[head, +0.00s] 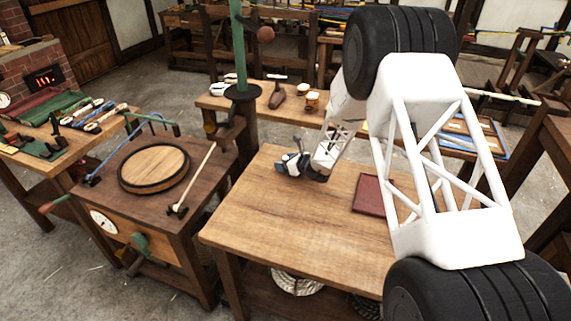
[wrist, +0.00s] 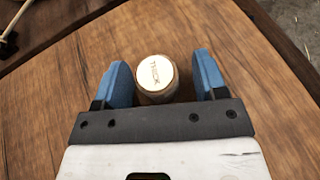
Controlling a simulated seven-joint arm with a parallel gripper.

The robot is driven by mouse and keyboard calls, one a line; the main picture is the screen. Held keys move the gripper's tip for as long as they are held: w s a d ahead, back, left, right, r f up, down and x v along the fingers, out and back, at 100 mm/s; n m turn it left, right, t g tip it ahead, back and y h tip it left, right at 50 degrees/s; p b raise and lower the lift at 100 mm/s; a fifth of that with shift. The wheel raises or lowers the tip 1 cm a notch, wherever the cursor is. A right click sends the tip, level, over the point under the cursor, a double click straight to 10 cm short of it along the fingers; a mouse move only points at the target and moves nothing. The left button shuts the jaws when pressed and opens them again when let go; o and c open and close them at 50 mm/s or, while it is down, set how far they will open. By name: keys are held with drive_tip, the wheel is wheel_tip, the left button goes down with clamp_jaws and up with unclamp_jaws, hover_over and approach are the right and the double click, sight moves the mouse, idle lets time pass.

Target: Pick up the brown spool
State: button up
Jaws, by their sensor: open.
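In the wrist view a short round spool (wrist: 155,78) with a cream, lettered top and a tan-brown side stands upright on the wooden table. My gripper (wrist: 161,68) is open, with one blue finger on each side of the spool. Narrow gaps show between the spool and both fingers. The gripper's front edge hides the near foot of the spool. In the head view my gripper (head: 291,163) is low over the far left part of the middle table (head: 275,215).
A dark red book (head: 373,195) lies on the table to the right of my gripper. A green post (head: 241,45) stands behind the table's left side. Two small spools (head: 312,101) sit on the back bench. The table's front left is clear.

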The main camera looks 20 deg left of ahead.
sight(285, 158)
drive_tip(key=c, duration=1)
drive_tip(key=shift+r, duration=0.15)
drive_tip(key=shift+r, duration=0.7)
wheel_tip(285, 158, up, 2)
drive_tip(key=s+d, duration=0.2)
drive_tip(key=s, duration=0.2)
drive_tip(key=s+d+r, duration=0.1)
drive_tip(key=s+d, duration=0.2)
drive_tip(key=s, duration=0.2)
drive_tip(key=s+d, duration=0.3)
drive_tip(key=s, duration=0.1)
drive_tip(key=shift+s+d+r, duration=0.15)
drive_tip(key=shift+s+d, duration=0.05)
drive_tip(key=shift+s, duration=0.1)
